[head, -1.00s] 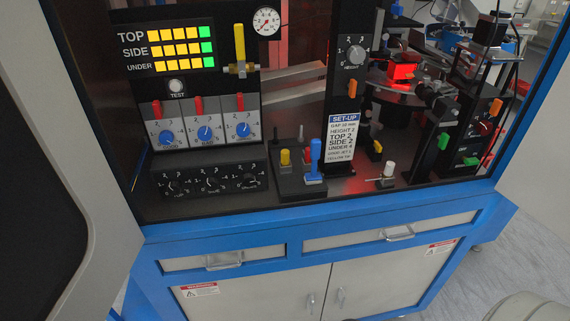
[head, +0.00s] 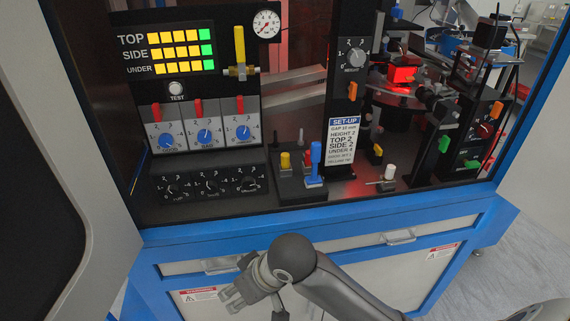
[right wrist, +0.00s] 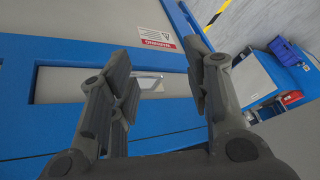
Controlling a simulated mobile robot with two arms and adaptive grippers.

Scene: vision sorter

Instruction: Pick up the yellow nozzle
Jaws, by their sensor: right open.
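My right gripper (head: 234,297) is low in front of the blue cabinet, well below and in front of the holder. It is open and empty. The right wrist view shows its spread fingers (right wrist: 162,85) over the cabinet front; the yellow nozzle does not show there. My left gripper is not in view.
A dial panel (head: 210,182) stands left of the holder. The set-up sign on a black post (head: 342,142) rises to its right. A white-topped lever (head: 388,175) is further right. The blue shelf edge (head: 400,213) lies between my right gripper and the holder.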

